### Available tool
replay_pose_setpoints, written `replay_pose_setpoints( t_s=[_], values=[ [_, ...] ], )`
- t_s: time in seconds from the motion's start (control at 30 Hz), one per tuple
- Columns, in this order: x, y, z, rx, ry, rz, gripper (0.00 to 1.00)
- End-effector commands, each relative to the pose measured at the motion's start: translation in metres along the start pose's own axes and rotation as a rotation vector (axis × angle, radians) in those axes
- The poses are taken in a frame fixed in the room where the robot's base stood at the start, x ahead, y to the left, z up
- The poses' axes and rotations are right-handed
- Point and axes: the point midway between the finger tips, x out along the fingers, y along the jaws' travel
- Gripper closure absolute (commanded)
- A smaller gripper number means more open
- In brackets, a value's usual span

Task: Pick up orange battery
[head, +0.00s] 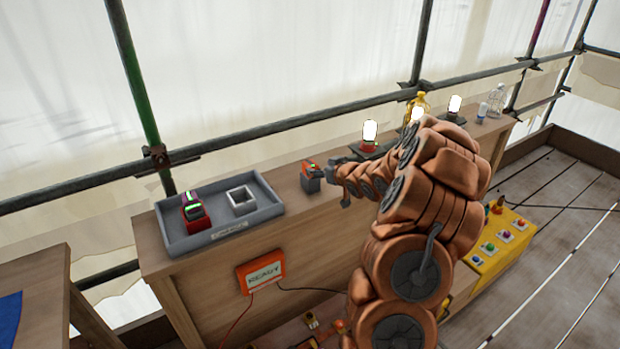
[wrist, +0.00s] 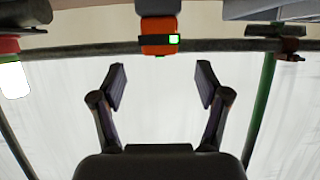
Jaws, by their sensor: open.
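The orange battery (head: 312,168), with a dark band and a green light, stands in a small grey block on the long wooden bench, just left of my gripper (head: 338,178) in the head view. In the wrist view the orange battery (wrist: 158,42) is at the top centre, in line with the gap between my fingers. My gripper (wrist: 160,78) is open, with nothing between its fingers. The battery lies beyond the fingertips and apart from them. The scene appears upside down in the wrist view.
A grey tray (head: 172,236) at the bench's left end holds a red battery-like unit (head: 194,212) and an empty-looking square socket (head: 242,199). Lit lamps (head: 370,132) and a yellow bottle (head: 416,104) stand farther right. Scaffold bars (head: 270,130) run behind the bench.

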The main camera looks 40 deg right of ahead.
Motion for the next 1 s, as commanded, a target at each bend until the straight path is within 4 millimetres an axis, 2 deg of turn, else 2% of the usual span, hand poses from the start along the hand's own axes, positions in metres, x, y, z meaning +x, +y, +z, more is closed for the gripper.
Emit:
replay_pose_setpoints(
  t_s=[0.43, 0.8, 1.0],
  values=[
    [0.030, -0.001, -0.002, 0.000, -0.003, -0.001, 0.25],
    [0.064, 0.000, -0.003, -0.001, -0.003, 0.000, 0.25],
    [0.071, 0.000, -0.002, -0.001, -0.002, 0.000, 0.25]
  ],
)
